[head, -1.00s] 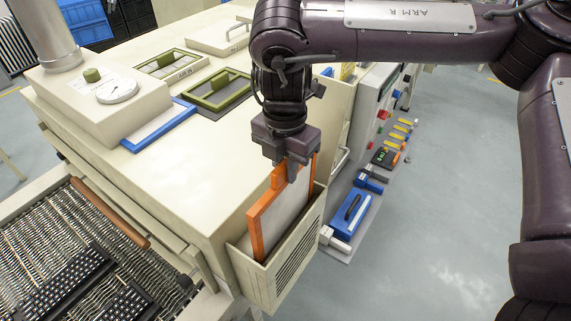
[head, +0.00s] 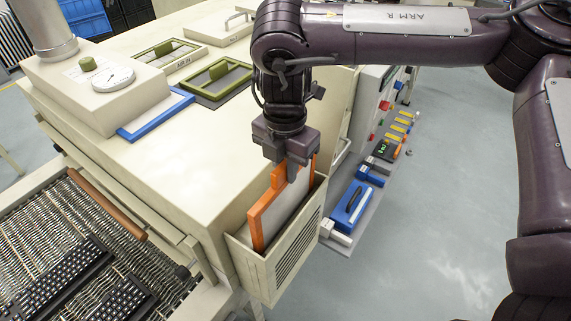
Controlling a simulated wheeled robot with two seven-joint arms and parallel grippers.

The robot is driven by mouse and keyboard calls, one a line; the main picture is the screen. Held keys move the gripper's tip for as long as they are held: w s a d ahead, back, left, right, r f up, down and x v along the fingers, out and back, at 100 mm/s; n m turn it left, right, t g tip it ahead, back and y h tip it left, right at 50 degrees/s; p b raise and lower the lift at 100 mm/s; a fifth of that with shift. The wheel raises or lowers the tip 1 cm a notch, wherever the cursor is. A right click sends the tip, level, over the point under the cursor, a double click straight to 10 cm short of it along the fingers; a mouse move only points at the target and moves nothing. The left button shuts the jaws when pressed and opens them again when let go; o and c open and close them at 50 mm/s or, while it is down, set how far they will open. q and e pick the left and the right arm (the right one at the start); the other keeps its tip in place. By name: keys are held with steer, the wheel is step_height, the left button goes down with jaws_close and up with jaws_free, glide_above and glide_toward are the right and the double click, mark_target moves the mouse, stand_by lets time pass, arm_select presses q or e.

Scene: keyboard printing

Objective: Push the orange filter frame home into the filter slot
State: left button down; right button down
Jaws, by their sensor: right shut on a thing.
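The orange filter frame (head: 257,229) has a pale panel inside it and stands upright, partly down in the cream filter slot (head: 308,238) on the machine's side. Its upper part sticks out above the slot's rim, and its lower part is hidden by the slot's front wall. My left gripper is not in view.
A blue frame (head: 157,118) and green-framed hatches (head: 216,84) lie on the machine top. A conveyor (head: 70,215) with black keyboards runs at the left. A side shelf (head: 352,233) with a blue box and tools is right of the slot. Floor is open farther right.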

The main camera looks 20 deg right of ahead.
mark_target(286, 213)
steer(key=shift+f+b, duration=4.5)
steer(key=shift+f, duration=2.6)
steer(key=shift+a+r+p, duration=0.1)
steer(key=shift+p, duration=0.6)
steer(key=shift+f, duration=0.2)
steer(key=shift+p, duration=0.45)
steer(key=shift+s+f, duration=0.15)
